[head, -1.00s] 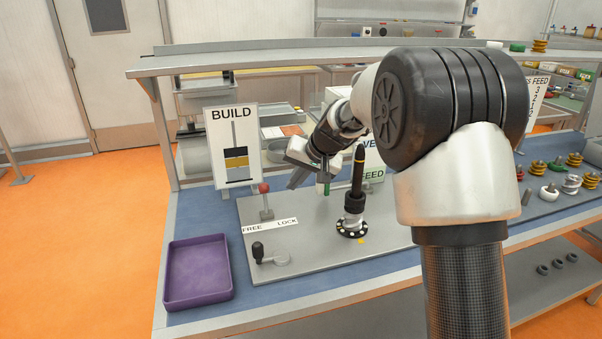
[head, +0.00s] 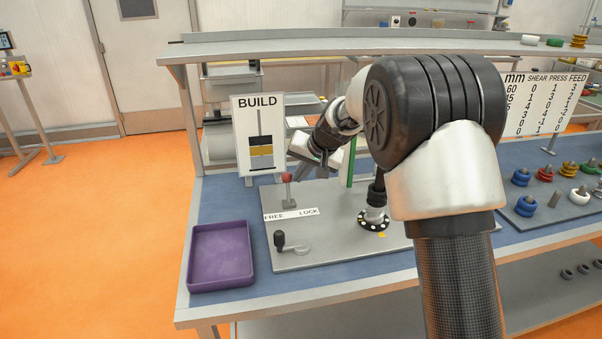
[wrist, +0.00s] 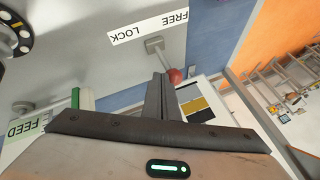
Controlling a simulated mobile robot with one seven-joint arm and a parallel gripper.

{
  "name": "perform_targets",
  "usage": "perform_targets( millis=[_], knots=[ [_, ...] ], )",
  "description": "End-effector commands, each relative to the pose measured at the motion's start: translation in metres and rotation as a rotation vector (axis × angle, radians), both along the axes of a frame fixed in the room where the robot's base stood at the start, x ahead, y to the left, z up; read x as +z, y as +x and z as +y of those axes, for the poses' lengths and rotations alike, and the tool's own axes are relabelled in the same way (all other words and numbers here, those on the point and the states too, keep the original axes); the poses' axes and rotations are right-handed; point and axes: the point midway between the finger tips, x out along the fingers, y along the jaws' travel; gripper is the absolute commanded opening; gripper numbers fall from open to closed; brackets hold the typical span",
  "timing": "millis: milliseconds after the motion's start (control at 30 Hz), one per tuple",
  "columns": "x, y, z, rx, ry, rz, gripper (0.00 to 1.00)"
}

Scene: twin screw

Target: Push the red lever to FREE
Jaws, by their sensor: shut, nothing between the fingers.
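The red lever has a red ball knob (head: 287,177) on a thin grey stalk, standing at the back left of the grey plate (head: 330,245). A label (head: 291,214) in front of it reads FREE on the left and LOCK on the right. My gripper (head: 300,174) is shut and empty, its fingers just to the right of the knob in the head view. In the wrist view my fingertips (wrist: 158,80) lie close beside the red knob (wrist: 175,76). I cannot tell whether they touch. The lever's exact setting is unclear.
A purple tray (head: 221,257) is at the left front. A black-knobbed crank (head: 280,241) sits in front of the label. A dark post (head: 376,195) on a round flange stands to the right, partly hidden by my arm. A BUILD sign (head: 259,135) stands behind the lever.

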Motion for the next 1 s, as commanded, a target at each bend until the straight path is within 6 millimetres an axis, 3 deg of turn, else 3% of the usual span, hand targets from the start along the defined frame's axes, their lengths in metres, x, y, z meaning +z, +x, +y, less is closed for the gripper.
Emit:
perform_targets(
  millis=[300,567,1000],
  knots=[
    [0.011,-0.008,0.024,0.01,-0.161,-0.045,0.0],
    [0.005,-0.013,0.045,0.008,-0.342,-0.099,0.0],
    [-0.004,-0.019,0.065,0.001,-0.33,-0.095,0.0]
  ],
)
